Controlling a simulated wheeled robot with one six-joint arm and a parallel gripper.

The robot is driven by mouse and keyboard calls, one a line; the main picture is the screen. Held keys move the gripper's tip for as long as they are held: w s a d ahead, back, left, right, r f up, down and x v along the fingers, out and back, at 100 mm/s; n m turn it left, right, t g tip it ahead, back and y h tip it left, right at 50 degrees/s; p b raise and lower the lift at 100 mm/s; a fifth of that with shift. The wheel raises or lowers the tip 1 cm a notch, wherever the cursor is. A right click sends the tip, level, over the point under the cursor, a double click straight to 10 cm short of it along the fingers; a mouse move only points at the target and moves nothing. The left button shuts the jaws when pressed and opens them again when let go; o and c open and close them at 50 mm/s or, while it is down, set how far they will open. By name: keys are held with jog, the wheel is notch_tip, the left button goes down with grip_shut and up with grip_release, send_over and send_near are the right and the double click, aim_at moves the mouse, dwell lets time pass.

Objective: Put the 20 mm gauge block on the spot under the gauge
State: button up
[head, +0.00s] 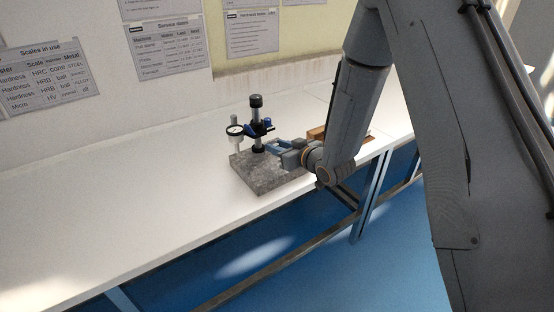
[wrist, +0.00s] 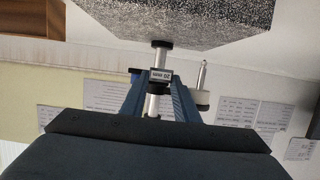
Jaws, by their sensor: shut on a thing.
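My gripper (head: 272,147) reaches in from the right, over the base and near the post. In the wrist view, which is upside down, my blue fingers (wrist: 160,80) are shut on the small 20 mm gauge block (wrist: 161,75), its label facing the camera. The granite base (wrist: 190,18) also shows there, and the gauge (wrist: 199,98) is to the right of the fingers. The spot under the gauge cannot be made out.
The stand is on a long white bench (head: 120,215), clear to its left. A wooden box (head: 317,133) lies behind my wrist at the right. Paper notices (head: 48,75) hang on the wall. The post is close to my fingers.

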aim_at(278, 167)
jog(key=shift+f+p, duration=0.5)
jog(key=shift+f, duration=2.25)
jog(key=shift+f, duration=0.2)
jog(key=o, duration=1.2)
jog(key=shift+c, duration=0.2)
